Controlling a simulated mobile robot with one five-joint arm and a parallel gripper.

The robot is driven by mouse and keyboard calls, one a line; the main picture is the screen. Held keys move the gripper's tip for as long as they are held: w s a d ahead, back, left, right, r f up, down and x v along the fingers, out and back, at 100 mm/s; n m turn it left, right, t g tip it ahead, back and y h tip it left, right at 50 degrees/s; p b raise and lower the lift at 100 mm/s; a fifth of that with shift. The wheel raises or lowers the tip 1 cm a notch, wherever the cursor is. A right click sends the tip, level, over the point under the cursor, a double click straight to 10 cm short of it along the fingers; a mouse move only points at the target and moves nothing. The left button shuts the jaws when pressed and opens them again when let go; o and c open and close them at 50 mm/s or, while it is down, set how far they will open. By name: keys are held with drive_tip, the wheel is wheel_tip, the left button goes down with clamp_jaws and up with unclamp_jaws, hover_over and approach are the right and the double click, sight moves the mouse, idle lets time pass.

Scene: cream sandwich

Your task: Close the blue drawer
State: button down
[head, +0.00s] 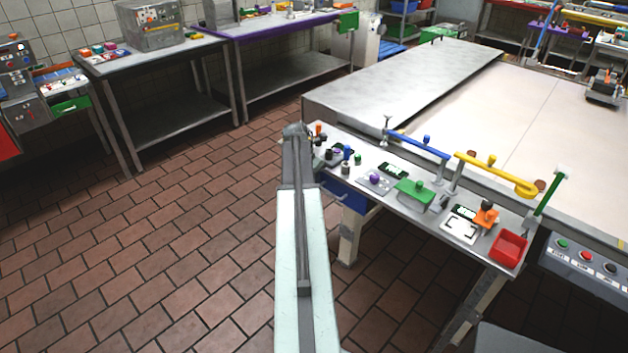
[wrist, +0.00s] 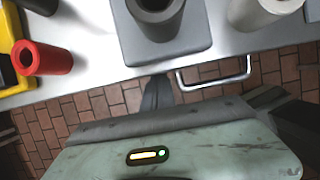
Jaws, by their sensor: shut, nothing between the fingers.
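The blue drawer (head: 352,202) sits under the near left end of the narrow metal table, partly hidden by my arm. Its front shows just below the table edge; I cannot tell exactly how far it stands out. In the wrist view a silver U-shaped handle (wrist: 213,84) sticks out past the table edge, with no blue face visible. My gripper (wrist: 157,92) is shut and empty, pointing at the table edge just left of the handle, apparently apart from it. In the head view the end of my arm (head: 294,131) is at the table's left end and hides the fingertips.
The table top (head: 400,188) holds several small items, including a green box (head: 414,192) and a red bin (head: 509,248). The tiled floor (head: 170,240) at left is clear.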

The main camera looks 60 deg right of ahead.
drive_tip(key=shift+d+r, duration=0.1)
drive_tip(key=shift+d, duration=0.3)
drive_tip(key=w+a+r+p, duration=0.2)
drive_tip(key=a+r+p, duration=0.6)
drive_tip(key=r+p, duration=0.1)
drive_tip(key=shift+a, duration=0.1)
